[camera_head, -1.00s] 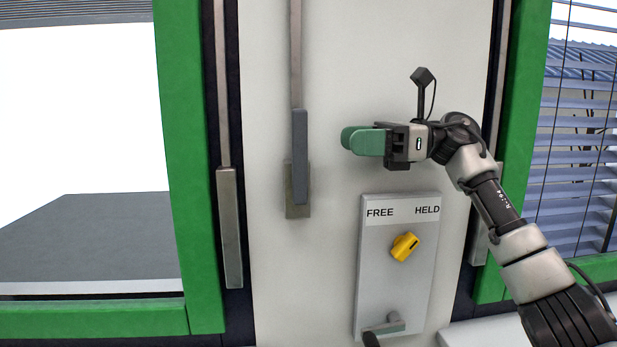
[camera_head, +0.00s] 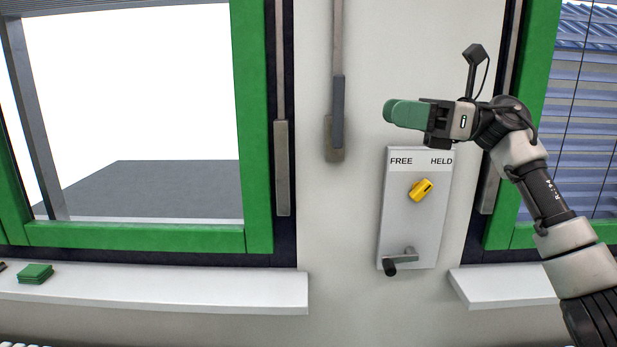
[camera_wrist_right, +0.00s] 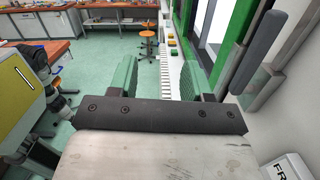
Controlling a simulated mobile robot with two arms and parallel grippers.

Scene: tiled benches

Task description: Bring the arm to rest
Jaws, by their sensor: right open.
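My right gripper (camera_head: 405,114) comes in from the right in the head view and points left, in front of the white wall above the switch panel. In the right wrist view its two green fingers (camera_wrist_right: 157,78) stand well apart with nothing between them. The panel (camera_head: 433,225) is pale, marked FREE and HELD, with a yellow knob (camera_head: 420,189) turned toward the HELD side. A small crank with a dark grip (camera_head: 390,268) sits at its bottom. My left gripper is not in the head view.
A grey lever handle (camera_head: 338,112) is on the wall left of my gripper. Green-framed windows (camera_head: 258,130) stand on both sides. White sills (camera_head: 200,290) jut out below; folded green cloths (camera_head: 36,273) lie on the left one. A stool (camera_wrist_right: 148,42) and benches (camera_wrist_right: 60,47) show in the wrist view.

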